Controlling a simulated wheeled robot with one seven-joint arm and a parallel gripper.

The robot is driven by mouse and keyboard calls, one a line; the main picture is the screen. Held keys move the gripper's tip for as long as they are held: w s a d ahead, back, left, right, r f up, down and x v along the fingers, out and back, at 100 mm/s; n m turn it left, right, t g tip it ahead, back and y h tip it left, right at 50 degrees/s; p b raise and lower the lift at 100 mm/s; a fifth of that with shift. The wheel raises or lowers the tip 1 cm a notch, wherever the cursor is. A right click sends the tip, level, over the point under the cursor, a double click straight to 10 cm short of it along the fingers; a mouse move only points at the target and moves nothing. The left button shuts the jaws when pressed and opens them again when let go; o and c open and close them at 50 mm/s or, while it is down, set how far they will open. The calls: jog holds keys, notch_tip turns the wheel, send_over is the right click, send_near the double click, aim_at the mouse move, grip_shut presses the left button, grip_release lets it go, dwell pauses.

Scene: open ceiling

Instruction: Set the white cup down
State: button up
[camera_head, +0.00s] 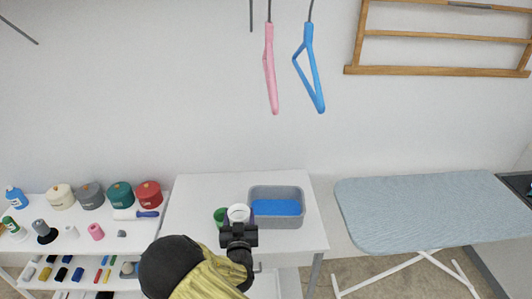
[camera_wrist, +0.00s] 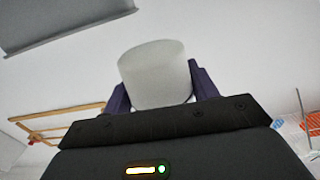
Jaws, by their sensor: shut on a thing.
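The white cup (camera_head: 238,212) is between the fingers of my gripper (camera_head: 239,222), over the white table (camera_head: 195,200). In the wrist view the cup (camera_wrist: 155,73) appears as a pale cylinder, with a dark purple finger on each side of my gripper (camera_wrist: 160,85). My gripper is shut on the cup. I cannot tell whether the cup touches the tabletop, since my gripper hides its lower part in the head view.
A green cup (camera_head: 220,216) stands just left of the white cup. A grey bin (camera_head: 290,192) with a blue inside is close on the right. The table's back left is clear. A shelf with spools and round tins (camera_head: 120,194) is at left, an ironing board (camera_head: 430,210) at right.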

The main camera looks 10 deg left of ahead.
jog(key=d+f, duration=0.1)
jog(key=d, duration=0.5)
jog(key=w+d+f+m+h, duration=0.1)
jog(key=d+f, duration=0.1)
jog(key=d, duration=0.4)
jog(key=w+d+f+h+p, duration=0.1)
jog(key=d+f, duration=0.1)
jog(key=d, duration=0.3)
jog(key=shift+w+d+f+t, duration=0.1)
jog(key=shift+w+d+t, duration=0.15)
jog(key=shift+d+t, duration=0.15)
jog(key=s+d+f+h, duration=0.1)
jog(key=s+d, duration=0.1)
jog(key=d, duration=0.6)
jog(key=s+d+f+m+h, duration=0.1)
jog(key=s+d+f, duration=0.1)
jog(key=d, duration=0.6)
jog(key=shift+d+f+m+p, duration=0.15)
jog(key=shift+f+m+p, duration=0.05)
jog(key=shift+m+p, duration=0.15)
jog(key=s+f, duration=0.4)
jog(key=f, duration=0.1)
jog(key=shift+s+f, duration=0.15)
jog(key=shift+f, duration=0.1)
